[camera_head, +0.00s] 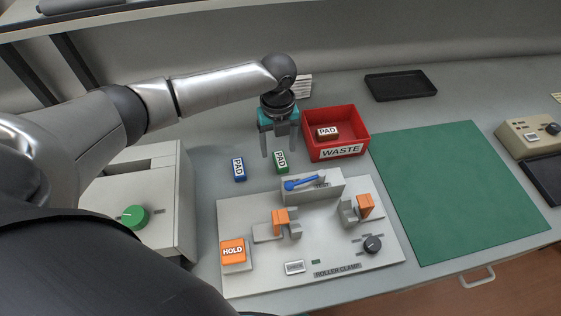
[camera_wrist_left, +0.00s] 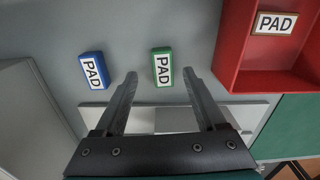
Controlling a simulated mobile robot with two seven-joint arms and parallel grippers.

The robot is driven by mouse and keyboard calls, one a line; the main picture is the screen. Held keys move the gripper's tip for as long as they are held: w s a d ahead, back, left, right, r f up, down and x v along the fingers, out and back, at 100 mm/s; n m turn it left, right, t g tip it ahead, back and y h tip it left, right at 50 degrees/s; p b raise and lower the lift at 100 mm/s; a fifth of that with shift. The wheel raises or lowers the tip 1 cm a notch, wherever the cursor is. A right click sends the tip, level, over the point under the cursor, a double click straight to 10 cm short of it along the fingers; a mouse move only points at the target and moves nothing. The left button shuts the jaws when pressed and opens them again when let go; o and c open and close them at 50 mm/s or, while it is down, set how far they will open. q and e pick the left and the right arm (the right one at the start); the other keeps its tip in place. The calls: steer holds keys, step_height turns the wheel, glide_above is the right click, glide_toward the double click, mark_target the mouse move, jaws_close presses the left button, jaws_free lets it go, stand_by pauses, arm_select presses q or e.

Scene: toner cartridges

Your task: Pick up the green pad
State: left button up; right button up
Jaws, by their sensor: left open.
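The green pad (camera_head: 281,162) lies on the grey bench, between the blue pad (camera_head: 238,169) and the red waste bin. It has a white PAD label. In the left wrist view the green pad (camera_wrist_left: 162,67) appears beyond the fingertips, between their lines. My left gripper (camera_head: 280,154) is open and points down above the bench near the green pad; it also shows in the left wrist view (camera_wrist_left: 160,77). Nothing is between its fingers. I cannot tell its exact height over the pad. My right gripper is not in view.
The red WASTE bin (camera_head: 363,137) holds a brown-red pad (camera_head: 327,133). The roller clamp fixture (camera_head: 335,272) with orange blocks and a blue lever (camera_head: 302,183) stands just in front. A green mat (camera_head: 460,190) lies at right, a black tray (camera_head: 400,86) behind. A grey machine (camera_head: 160,190) stands left.

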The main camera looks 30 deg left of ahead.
mark_target(280, 157)
arm_select(q)
step_height(280, 157, down, 4)
steer(key=shift+w+d+b, duration=0.15)
steer(key=shift+b, duration=0.25)
jaws_close()
stand_by(0.3)
